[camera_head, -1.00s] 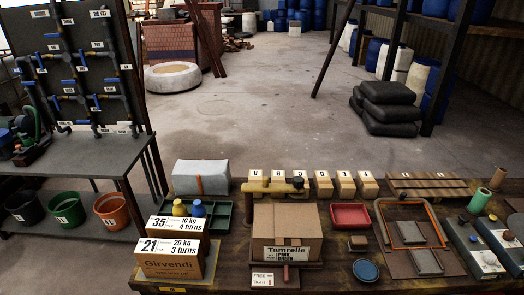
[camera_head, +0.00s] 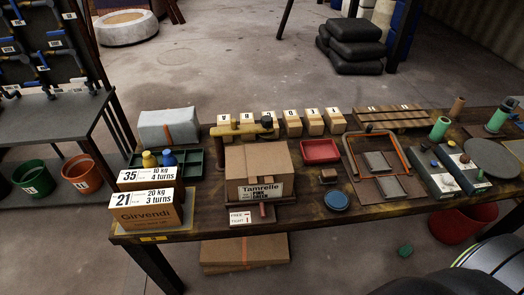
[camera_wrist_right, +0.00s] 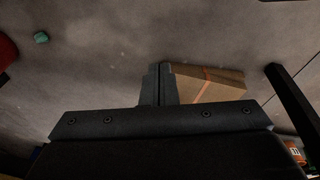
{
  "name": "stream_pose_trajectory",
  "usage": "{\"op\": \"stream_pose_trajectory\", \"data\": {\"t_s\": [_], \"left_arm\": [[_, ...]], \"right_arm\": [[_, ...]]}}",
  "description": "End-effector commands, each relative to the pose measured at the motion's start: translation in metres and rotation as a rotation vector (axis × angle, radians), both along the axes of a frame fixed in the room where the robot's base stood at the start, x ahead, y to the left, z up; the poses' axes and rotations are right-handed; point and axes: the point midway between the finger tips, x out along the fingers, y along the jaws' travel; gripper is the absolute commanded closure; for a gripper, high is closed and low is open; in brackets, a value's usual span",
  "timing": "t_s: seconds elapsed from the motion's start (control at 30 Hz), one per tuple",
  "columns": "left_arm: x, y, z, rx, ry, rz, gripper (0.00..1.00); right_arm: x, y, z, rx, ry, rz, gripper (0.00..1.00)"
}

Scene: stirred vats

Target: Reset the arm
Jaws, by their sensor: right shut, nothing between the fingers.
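My right gripper (camera_wrist_right: 160,72) shows in the right wrist view with its two fingers together and nothing between them. It is over the floor, and a flat cardboard stack (camera_wrist_right: 208,84) shows behind its fingertips, apart from them as far as I can tell. In the head view a dark and white curved part at the bottom right corner seems to be my own arm; its gripper is not seen there. My left gripper is in neither current view.
The wooden workbench (camera_head: 330,205) holds a Tamrelle box (camera_head: 258,165), a Girvendi box (camera_head: 146,214), a red tray (camera_head: 320,151) and a blue disc (camera_head: 336,200). Below stand the cardboard stack (camera_head: 245,252), a red bin (camera_head: 455,226) and a green block (camera_head: 405,250). Floor behind is mostly clear.

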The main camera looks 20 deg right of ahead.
Motion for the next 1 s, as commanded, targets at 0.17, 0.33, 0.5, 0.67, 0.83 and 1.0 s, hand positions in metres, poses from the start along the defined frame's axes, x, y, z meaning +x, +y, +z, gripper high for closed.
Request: {"op": "stream_pose_trajectory", "data": {"t_s": [0.17,0.33,0.5,0.67,0.83,1.0], "left_arm": [[0.000,0.000,-0.003,0.000,0.000,0.000,1.00],[0.000,0.000,-0.005,0.000,0.000,0.000,1.00],[0.000,0.000,-0.006,0.000,0.000,0.000,1.00],[0.000,0.000,-0.006,0.000,0.000,0.000,1.00],[0.000,0.000,-0.006,0.000,0.000,0.000,1.00],[0.000,0.000,-0.006,0.000,0.000,0.000,1.00]], "right_arm": [[-0.042,0.004,-0.053,0.011,0.038,0.000,1.00],[-0.083,0.008,-0.086,0.019,0.063,0.001,1.00],[-0.110,0.012,-0.102,0.023,0.077,0.002,1.00],[-0.120,0.013,-0.106,0.024,0.081,0.002,1.00],[-0.120,0.013,-0.106,0.024,0.081,0.002,1.00],[-0.120,0.013,-0.106,0.024,0.081,0.002,1.00]]}}
